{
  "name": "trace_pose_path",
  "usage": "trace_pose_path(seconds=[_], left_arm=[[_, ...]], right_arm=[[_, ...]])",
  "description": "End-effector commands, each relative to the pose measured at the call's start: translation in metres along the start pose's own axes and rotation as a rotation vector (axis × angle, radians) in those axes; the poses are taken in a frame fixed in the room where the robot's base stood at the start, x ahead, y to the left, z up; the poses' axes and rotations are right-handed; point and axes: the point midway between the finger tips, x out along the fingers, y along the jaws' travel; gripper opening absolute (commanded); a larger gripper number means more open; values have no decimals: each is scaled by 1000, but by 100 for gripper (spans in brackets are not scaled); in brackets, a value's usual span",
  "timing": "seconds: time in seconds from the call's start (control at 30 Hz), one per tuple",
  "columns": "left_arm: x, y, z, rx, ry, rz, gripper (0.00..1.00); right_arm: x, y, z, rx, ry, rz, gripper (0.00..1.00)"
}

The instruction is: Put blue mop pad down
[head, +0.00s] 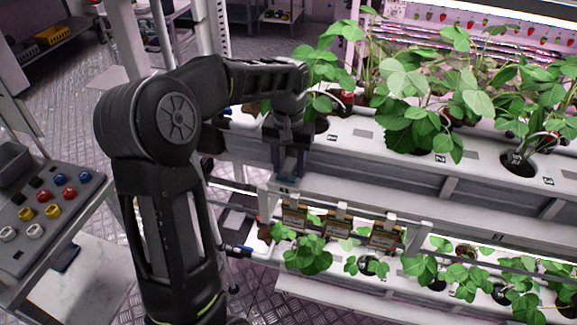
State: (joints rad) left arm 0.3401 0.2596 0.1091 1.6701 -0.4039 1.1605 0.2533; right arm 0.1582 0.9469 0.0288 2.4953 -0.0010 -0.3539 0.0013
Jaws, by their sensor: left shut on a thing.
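My left arm comes in from the left and reaches over to the rack. My left gripper (288,172) points down in front of the rack's upper white gutter, at its left end. It is shut on the blue mop pad (286,181), of which only a small bluish sliver shows at the fingertips. The rest of the pad is hidden or too small to make out. I cannot tell whether the pad touches the grey ledge below it. My right gripper is not in view.
Strawberry plants (408,105) fill the upper gutter; smaller plants (308,255) grow in the lower one. Small boxes (338,222) hang below the grey ledge (400,205). A cart (85,215) with coloured knobs stands at left. A bare stretch of ledge lies right of the gripper.

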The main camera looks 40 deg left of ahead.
Motion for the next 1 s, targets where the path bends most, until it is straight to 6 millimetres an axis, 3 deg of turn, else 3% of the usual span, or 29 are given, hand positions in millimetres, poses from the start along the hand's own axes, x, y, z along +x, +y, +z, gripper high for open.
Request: trace_pose_path(seconds=[0.1, 0.47, 0.5, 0.77, 1.0], left_arm=[[9, 0, 0, -1, 1, 1, 0], [14, 0, 0, 0, 1, 1, 0], [14, 0, 0, 0, 1, 1, 45], [13, 0, 0, 0, 1, 1, 66], [12, 0, 0, 0, 1, 1, 66]], right_arm=[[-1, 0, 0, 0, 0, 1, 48], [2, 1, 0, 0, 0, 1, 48], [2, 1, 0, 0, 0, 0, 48], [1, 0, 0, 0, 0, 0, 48], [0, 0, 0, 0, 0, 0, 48]])
